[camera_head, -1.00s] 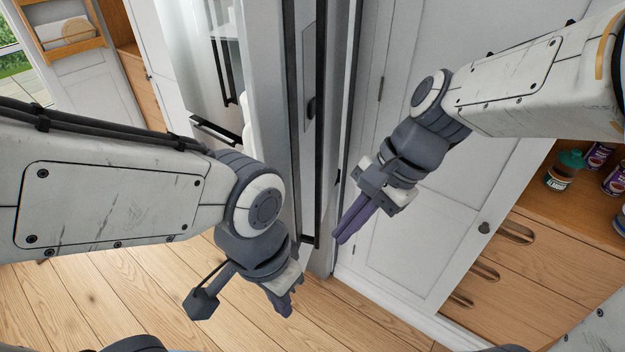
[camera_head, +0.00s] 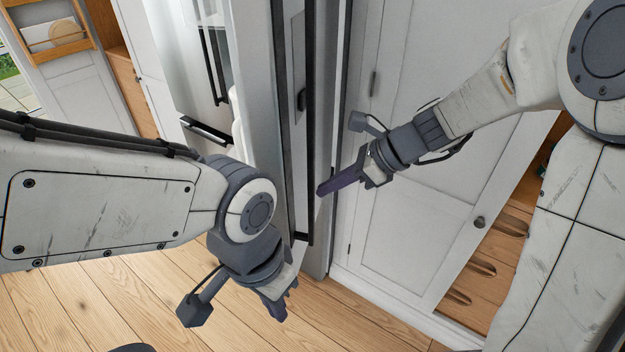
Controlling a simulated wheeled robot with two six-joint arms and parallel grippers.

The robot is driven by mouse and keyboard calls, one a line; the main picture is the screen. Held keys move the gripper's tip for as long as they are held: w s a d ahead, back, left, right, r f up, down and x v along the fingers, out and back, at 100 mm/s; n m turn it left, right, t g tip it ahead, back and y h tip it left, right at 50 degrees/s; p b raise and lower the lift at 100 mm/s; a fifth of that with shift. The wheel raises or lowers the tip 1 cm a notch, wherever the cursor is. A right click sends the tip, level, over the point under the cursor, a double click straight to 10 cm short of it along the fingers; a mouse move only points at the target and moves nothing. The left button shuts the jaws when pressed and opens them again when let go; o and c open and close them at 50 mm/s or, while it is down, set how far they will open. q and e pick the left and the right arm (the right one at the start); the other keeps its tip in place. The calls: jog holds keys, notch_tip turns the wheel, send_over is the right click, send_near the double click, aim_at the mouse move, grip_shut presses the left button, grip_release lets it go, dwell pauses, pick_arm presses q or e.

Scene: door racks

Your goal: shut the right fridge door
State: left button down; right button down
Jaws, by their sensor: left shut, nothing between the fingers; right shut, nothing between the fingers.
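The right fridge door (camera_head: 262,110) stands open, seen nearly edge-on in the middle of the head view. A long black vertical handle (camera_head: 309,215) runs down its right-hand face. My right gripper (camera_head: 321,190) is shut and empty, pointing left with its fingertips close beside the handle. I cannot tell whether they touch it or the door. My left gripper (camera_head: 279,311) is shut and empty, low in front of the door's bottom, pointing down over the floor. My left arm hides part of the door's lower left side.
The steel fridge front (camera_head: 180,70) with dark handles is behind, to the left. A white cabinet door (camera_head: 425,170) with a round knob stands close on the right, beside wooden drawers (camera_head: 485,265). The wooden floor (camera_head: 130,300) is clear at lower left.

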aim_at(296, 190)
jog(key=shift+w+a+r+p, duration=0.1)
jog(key=shift+w+a+p, duration=0.15)
jog(key=shift+a, duration=0.65)
jog(key=shift+w+a+p, duration=0.1)
jog(key=shift+w+a, duration=0.15)
jog(key=shift+a, duration=0.6)
